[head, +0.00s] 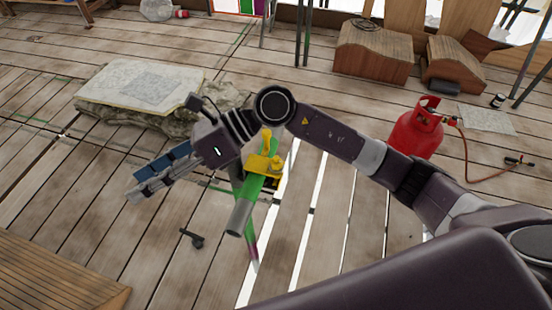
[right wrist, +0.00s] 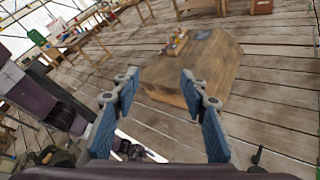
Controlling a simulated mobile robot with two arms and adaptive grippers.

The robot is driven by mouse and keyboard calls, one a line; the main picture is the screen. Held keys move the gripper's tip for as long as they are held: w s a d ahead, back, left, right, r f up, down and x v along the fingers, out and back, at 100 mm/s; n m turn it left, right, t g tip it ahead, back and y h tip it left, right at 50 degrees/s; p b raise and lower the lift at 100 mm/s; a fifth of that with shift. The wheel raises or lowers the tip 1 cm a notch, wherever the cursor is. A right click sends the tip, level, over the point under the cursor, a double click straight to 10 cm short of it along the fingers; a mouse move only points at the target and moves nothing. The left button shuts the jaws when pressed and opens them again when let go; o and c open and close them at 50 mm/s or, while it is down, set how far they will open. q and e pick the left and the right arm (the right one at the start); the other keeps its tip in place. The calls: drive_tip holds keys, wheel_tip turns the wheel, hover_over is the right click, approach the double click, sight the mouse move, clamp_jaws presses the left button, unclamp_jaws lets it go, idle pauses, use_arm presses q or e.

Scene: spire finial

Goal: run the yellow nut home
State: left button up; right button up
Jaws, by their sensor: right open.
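A yellow fitting (head: 262,163), which looks like the yellow nut, sits on an upright grey and green post (head: 240,212) near the middle of the head view. My right gripper (head: 136,184) is to the left of it, apart from it, with its fingers pointing away to the lower left. In the right wrist view my right gripper (right wrist: 160,88) is open with nothing between its blue pads. The yellow fitting does not show in that view. My right arm's wrist is close beside the fitting and covers part of the area behind it. My left gripper is not in view.
A stone slab (head: 140,92) lies behind my right gripper. A red gas cylinder (head: 418,130) with a hose stands at the right. A small dark tool (head: 192,239) lies on the plank floor.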

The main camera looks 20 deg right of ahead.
drive_tip(key=w+d+f+n+h, duration=0.2)
drive_tip(key=w+d+f+h, duration=0.1)
drive_tip(key=d+f+h, duration=0.4)
drive_tip(key=t+h, duration=0.2)
drive_tip(key=h, duration=0.5)
hover_over(276, 157)
drive_tip(key=f, duration=0.3)
drive_tip(key=shift+a+f, duration=0.1)
drive_tip(key=shift+a, duration=0.1)
drive_tip(key=shift+d, duration=0.3)
wheel_tip(276, 157, down, 7)
drive_tip(key=p, duration=0.3)
drive_tip(key=shift+f, duration=0.35)
drive_tip(key=shift+a, duration=0.1)
clamp_jaws()
